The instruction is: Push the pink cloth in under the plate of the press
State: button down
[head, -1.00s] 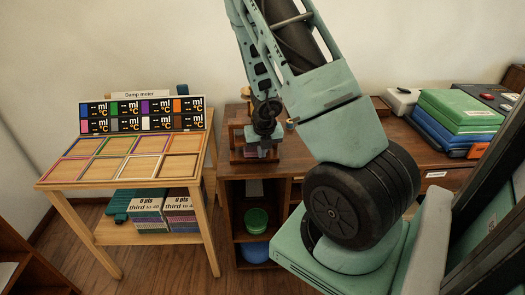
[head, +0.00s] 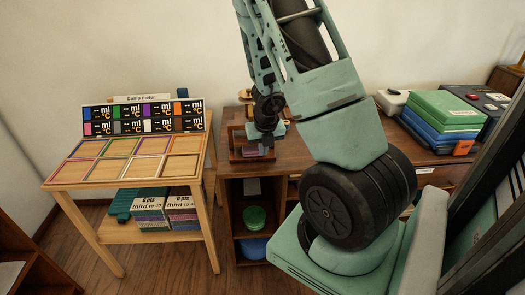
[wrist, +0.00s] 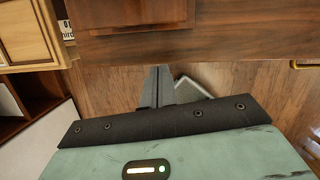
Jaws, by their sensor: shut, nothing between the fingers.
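The wooden press (head: 238,140) stands on top of the brown cabinet, right of the slanted table. In the head view my gripper (head: 268,146) hangs at the right front of the press and hides part of it. In the wrist view my gripper (wrist: 159,72) shows its grey fingers together, shut and empty. Whether my fingertips touch anything there cannot be told.
The cabinet top (head: 290,150) is bare right of the press. Green and blue boxes (head: 445,112) are stacked farther right. The Damp meter table (head: 128,165) stands left. Below, cabinet shelves hold a green bowl (head: 255,217) and a blue one (head: 254,248).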

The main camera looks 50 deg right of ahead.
jog(key=p+v, duration=0.2)
jog(key=v, duration=0.3)
jog(key=shift+r+p, duration=0.25)
jog(key=shift+p, duration=0.15)
jog(key=w+a+r+n+y, duration=0.1)
jog(key=a+r+n+y, duration=0.25)
jog(key=a+n, duration=1)
jog(key=w+a+r+n+y, duration=0.15)
jog(key=a+r+n, duration=0.35)
jog(key=a+n, duration=0.85)
jog(key=s+a+r+n+g+h, duration=0.1)
jog(key=s+a+r+n, duration=0.2)
jog(key=s+a+n, duration=0.4)
jog(key=s+a+r+n+g+h, duration=0.1)
jog(key=s+a+r+n, duration=0.2)
jog(key=s+a+n, duration=0.5)
jog(key=s+n, duration=0.3)
jog(key=n, duration=0.6)
jog(key=shift+a+n+h, duration=0.15)
jog(key=shift+n+h, duration=0.15)
jog(key=shift+n, duration=0.1)
